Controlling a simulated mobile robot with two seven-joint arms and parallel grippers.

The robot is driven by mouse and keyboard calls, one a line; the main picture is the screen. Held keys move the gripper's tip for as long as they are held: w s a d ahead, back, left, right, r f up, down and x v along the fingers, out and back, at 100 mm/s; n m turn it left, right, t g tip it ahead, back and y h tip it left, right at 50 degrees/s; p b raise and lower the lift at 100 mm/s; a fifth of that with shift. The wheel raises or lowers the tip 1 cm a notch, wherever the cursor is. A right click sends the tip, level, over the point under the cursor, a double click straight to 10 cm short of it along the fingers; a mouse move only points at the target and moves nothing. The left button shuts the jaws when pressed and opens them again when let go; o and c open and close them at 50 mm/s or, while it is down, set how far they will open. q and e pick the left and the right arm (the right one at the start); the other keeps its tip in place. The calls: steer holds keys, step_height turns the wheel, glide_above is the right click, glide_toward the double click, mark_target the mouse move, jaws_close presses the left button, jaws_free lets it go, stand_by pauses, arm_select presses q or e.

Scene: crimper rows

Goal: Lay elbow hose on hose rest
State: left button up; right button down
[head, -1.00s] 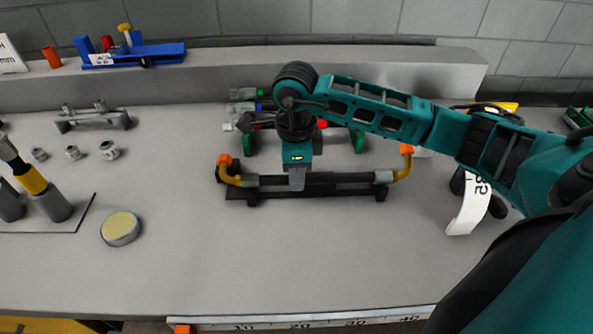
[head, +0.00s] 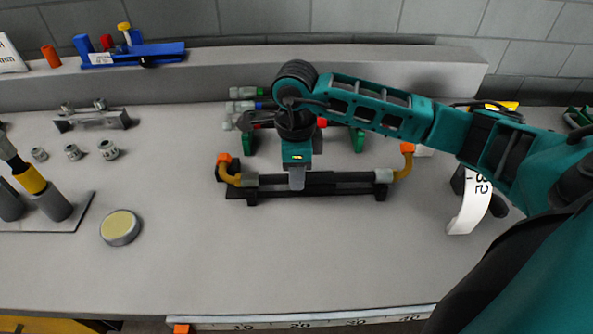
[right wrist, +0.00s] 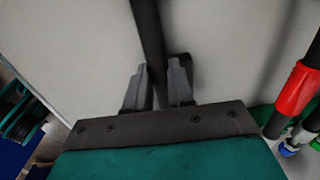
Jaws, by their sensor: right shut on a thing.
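The elbow hose (head: 345,178) is a black tube with grey collars, amber elbow ends and orange caps. It lies left to right in the head view. My right gripper (head: 297,183) is shut on it left of its middle, from above. The black hose rest (head: 310,191), a dark bar with feet, is directly under or just in front of the hose; I cannot tell if they touch. In the right wrist view the hose (right wrist: 148,40) runs between the fingers (right wrist: 158,88). My left gripper is not in view.
Several capped hoses (head: 245,93) on a green-ended rack stand behind my right gripper. A round tin (head: 120,228), small grey fittings (head: 72,152) and a white curled label (head: 468,208) are on the bench. The front middle of the bench is clear.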

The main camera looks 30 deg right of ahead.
stand_by(0.4)
steer(key=c, duration=0.9)
jaws_free()
steer(key=shift+f, duration=0.1)
step_height(320, 180, up, 13)
steer(key=shift+p, duration=0.3)
steer(key=shift+a, duration=0.1)
